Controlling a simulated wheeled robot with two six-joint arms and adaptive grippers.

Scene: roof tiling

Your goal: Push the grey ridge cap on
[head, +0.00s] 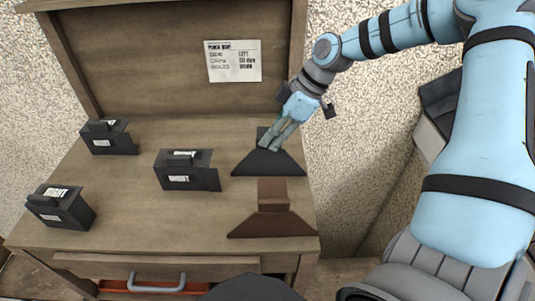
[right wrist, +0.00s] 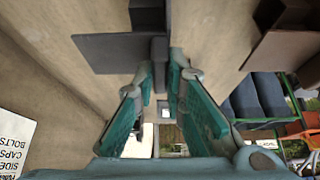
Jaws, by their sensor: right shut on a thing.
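The dark grey ridge cap (head: 268,163) is at the right side of the wooden bench top in the head view, a wide sloped piece with a narrow upright part. My right gripper (head: 276,143) reaches down from above and is shut on that upright part. In the right wrist view the grey cap (right wrist: 112,52) shows beyond the fingertips (right wrist: 163,78), its upright part between them. I cannot tell whether the cap rests flat on the bench. My left gripper is not in view.
A brown cap of like shape (head: 273,222) sits just in front of the grey one. Several dark labelled holders (head: 188,176) stand to the left. A tall wooden back panel (head: 150,60) with a paper sheet (head: 233,61) rises behind. A drawer with a grey handle (head: 157,283) is below.

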